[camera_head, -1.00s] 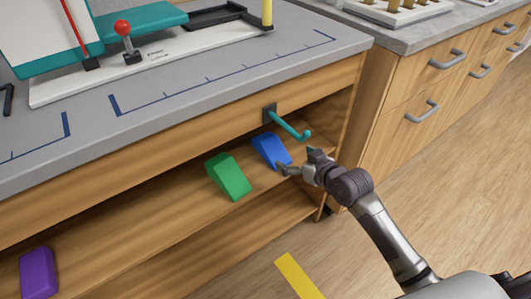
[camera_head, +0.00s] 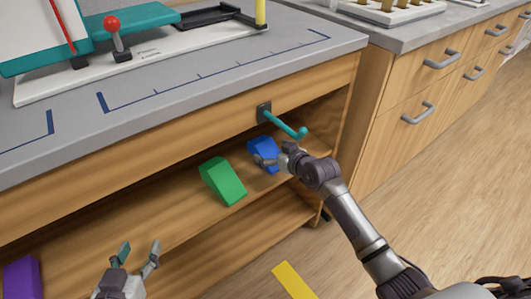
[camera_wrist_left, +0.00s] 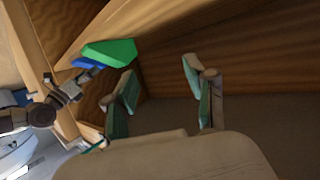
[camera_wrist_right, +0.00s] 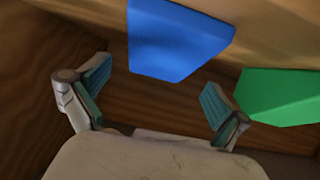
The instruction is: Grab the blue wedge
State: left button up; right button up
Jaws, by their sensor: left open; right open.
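The blue wedge (camera_head: 265,151) lies on the upper open shelf under the counter, below a teal hook. My right gripper (camera_head: 273,158) is at its near side, partly in front of it. In the right wrist view the blue wedge (camera_wrist_right: 176,40) shows ahead, between and beyond the two open fingers (camera_wrist_right: 155,88); nothing is between the tips. My left gripper (camera_head: 138,252) is open and empty at the lower left, in front of the shelf. In the left wrist view its fingers (camera_wrist_left: 160,80) stand apart, and the blue wedge (camera_wrist_left: 90,63) is mostly hidden.
A green wedge (camera_head: 223,181) lies left of the blue one on the shelf, and a purple block (camera_head: 21,277) lies far left. The teal hook (camera_head: 283,122) juts out above the blue wedge. The shelf between green and purple is clear.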

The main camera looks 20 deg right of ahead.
aim_at(269, 150)
jog(key=b+x, duration=0.1)
jog(key=x, duration=0.3)
jog(key=shift+d+f+b, duration=0.15)
jog(key=shift+f+b, duration=0.1)
jog(key=shift+b, duration=0.15)
jog(key=shift+w, duration=0.15)
pick_arm(q)
notch_tip(269, 150, up, 9)
jog(key=w+d+t+h, duration=0.1)
jog(key=t, duration=0.4)
jog(key=shift+w+d+f+t+h, duration=0.2)
jog(key=shift+w+d+t+h, duration=0.15)
jog(key=shift+w+t+h, duration=0.05)
pick_arm(e)
jog(key=c, duration=1.2)
